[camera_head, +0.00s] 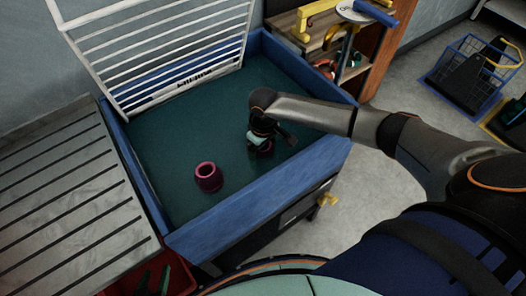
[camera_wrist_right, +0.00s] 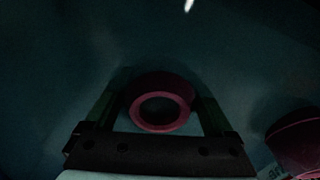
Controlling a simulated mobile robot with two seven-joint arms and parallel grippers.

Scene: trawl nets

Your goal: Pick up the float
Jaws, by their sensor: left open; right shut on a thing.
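My right gripper (camera_head: 263,140) reaches down into a blue-walled bin. In the right wrist view its dark green fingers (camera_wrist_right: 160,108) stand on either side of a pink ring-shaped float (camera_wrist_right: 163,129), shut on it. Only a small pink part of this float (camera_head: 266,150) shows under the gripper in the head view. A second pink float (camera_head: 208,184) sits on the bin floor to the left, its open end up. A pink thing, probably that float, also shows at the right wrist view's right edge (camera_wrist_right: 303,145).
The bin has blue walls (camera_head: 225,220) and a dark green floor. A white rack (camera_head: 165,50) stands at its back. A slatted grey table (camera_head: 60,200) adjoins on the left, with a red crate (camera_head: 183,272) below. Shelves (camera_head: 330,55) stand behind right.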

